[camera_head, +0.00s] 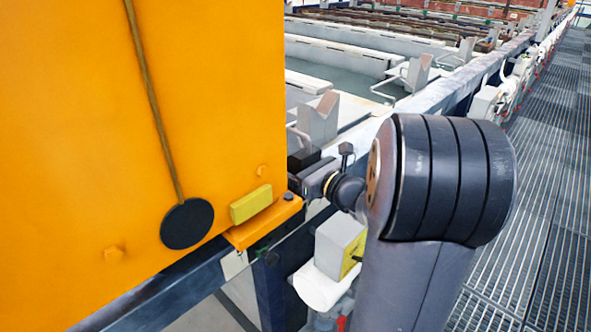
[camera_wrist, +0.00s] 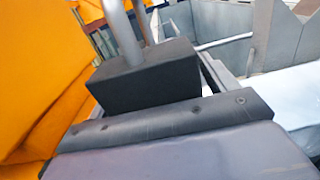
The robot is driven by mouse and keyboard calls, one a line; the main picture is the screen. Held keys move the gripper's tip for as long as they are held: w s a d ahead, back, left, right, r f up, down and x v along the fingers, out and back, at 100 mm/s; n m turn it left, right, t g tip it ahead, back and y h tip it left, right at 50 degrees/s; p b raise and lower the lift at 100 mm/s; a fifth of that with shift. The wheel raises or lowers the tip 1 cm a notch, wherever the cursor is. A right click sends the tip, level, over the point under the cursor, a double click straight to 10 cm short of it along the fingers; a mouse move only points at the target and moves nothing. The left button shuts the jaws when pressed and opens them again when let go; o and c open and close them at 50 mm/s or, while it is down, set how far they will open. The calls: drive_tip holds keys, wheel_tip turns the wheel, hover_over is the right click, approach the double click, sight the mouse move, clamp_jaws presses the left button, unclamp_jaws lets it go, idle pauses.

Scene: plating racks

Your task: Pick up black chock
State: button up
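The black chock (camera_wrist: 148,77) is a dark block with a grey rod rising from its top in the wrist view. It lies just beyond my gripper's body, beside the orange structure. A finger shows to its right with a narrow gap between them; the other finger is hidden. In the head view the chock (camera_head: 303,158) is a small dark block at the orange structure's right edge. My gripper (camera_head: 300,183) is right at it, and its fingertips are partly hidden there. The gripper looks open around or just below the chock; I see no firm contact.
A large orange structure (camera_head: 215,100) fills the left, with a yellow block (camera_head: 251,204) on its lower ledge. Tanks with grey V-shaped supports (camera_head: 320,117) stand behind. A grated walkway (camera_head: 540,200) runs clear at right.

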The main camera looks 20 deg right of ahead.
drive_tip(key=c, duration=1.4)
drive_tip(key=shift+o, duration=0.2)
drive_tip(key=shift+r, duration=0.15)
